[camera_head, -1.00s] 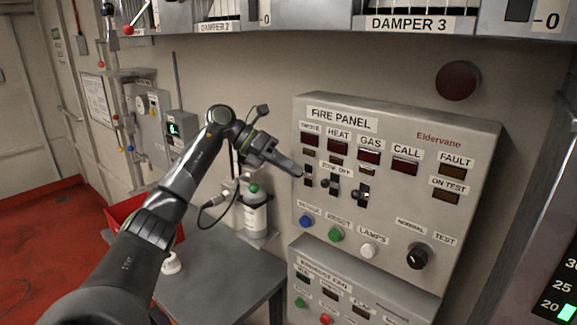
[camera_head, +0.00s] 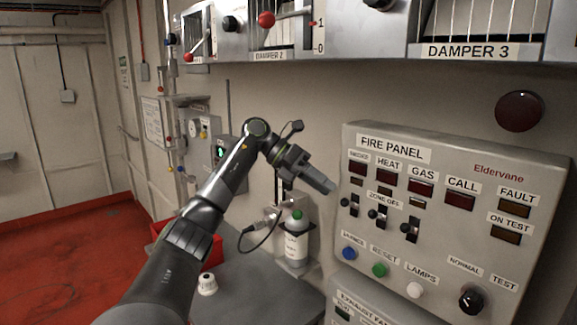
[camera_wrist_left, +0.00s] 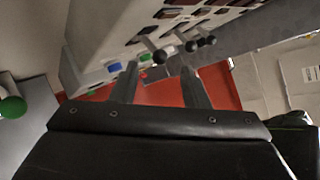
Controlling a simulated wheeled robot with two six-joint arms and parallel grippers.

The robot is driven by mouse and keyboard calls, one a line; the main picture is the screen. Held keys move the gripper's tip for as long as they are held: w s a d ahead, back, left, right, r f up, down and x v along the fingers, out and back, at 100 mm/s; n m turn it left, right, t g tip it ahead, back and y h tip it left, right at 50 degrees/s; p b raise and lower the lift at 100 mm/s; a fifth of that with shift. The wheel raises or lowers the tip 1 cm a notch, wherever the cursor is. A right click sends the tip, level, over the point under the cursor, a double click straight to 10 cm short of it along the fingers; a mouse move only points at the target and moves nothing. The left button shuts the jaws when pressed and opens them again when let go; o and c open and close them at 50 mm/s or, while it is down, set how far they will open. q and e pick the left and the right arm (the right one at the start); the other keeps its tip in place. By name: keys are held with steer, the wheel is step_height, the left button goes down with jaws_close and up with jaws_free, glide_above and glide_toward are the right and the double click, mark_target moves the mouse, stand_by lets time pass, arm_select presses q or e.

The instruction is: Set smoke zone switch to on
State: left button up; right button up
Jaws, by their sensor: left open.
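The grey fire panel (camera_head: 452,152) stands on the right in the head view. Its smoke zone switch (camera_head: 350,204) is the leftmost of three small black-knobbed levers below the lamp windows; I cannot tell its position. My left gripper (camera_head: 331,187) is just left of that switch, apart from it and holding nothing. In the left wrist view the two fingers of my left gripper (camera_wrist_left: 160,76) are spread, with the nearest black knob (camera_wrist_left: 160,56), which appears to be the smoke switch, showing between and beyond them. My right gripper is in neither view.
The heat switch (camera_head: 377,216) and gas switch (camera_head: 410,229) are close on the right. Blue (camera_head: 349,253), green (camera_head: 379,269) and white (camera_head: 414,290) buttons sit below. Damper units (camera_head: 474,50) hang above. A bottle (camera_head: 296,246) stands under my left gripper.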

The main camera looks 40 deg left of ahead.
arm_select(q)
steer(key=b+v, duration=0.1)
steer(key=v, duration=1.1)
steer(key=shift+s+a+r, duration=0.2)
steer(key=shift+a, duration=0.1)
